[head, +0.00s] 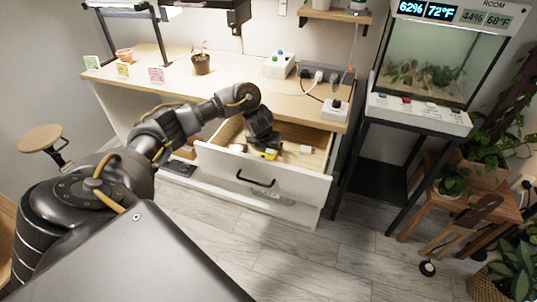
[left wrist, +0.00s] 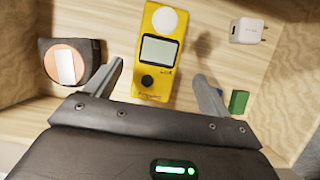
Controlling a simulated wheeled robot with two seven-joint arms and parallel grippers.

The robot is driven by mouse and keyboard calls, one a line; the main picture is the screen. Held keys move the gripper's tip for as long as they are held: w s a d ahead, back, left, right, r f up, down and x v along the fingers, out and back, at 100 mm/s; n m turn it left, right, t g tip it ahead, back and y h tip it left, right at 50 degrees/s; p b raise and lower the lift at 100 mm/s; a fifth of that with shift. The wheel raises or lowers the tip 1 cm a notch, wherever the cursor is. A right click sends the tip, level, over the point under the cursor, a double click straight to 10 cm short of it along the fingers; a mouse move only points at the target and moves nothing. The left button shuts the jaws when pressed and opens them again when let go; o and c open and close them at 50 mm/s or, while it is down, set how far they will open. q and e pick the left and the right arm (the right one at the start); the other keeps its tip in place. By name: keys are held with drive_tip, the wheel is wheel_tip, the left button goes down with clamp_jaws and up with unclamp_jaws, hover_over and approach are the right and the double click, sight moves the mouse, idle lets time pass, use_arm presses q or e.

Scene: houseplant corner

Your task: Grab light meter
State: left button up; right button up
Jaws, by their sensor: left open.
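The light meter (left wrist: 157,52) is a yellow handheld device with a white round dome, a grey screen and a black button. It lies in the open drawer (head: 285,181), and its yellow body also shows in the head view (head: 270,154), partly hidden by my gripper. My left gripper (left wrist: 160,80) is open above the drawer floor. Its two fingers stand apart, one on each side of the meter's lower half, with visible gaps. My right gripper is in neither view.
In the drawer, a black item with an orange disc (left wrist: 68,62) lies left of the meter, a white plug adapter (left wrist: 248,31) to the right, and a green block (left wrist: 239,101) beside the right finger. Drawer walls stand close on both sides. A potted plant (head: 202,64) stands on the bench.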

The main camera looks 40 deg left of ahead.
sight(268, 153)
use_arm(q)
drive_tip(key=x, duration=0.4)
drive_tip(key=shift+a+b, duration=0.3)
drive_tip(key=c, duration=1.1)
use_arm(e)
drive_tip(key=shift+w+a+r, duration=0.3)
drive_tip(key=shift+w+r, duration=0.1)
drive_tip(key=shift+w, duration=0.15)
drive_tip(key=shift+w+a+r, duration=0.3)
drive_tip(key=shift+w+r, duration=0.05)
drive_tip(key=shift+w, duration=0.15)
use_arm(q)
drive_tip(key=shift+c, duration=0.2)
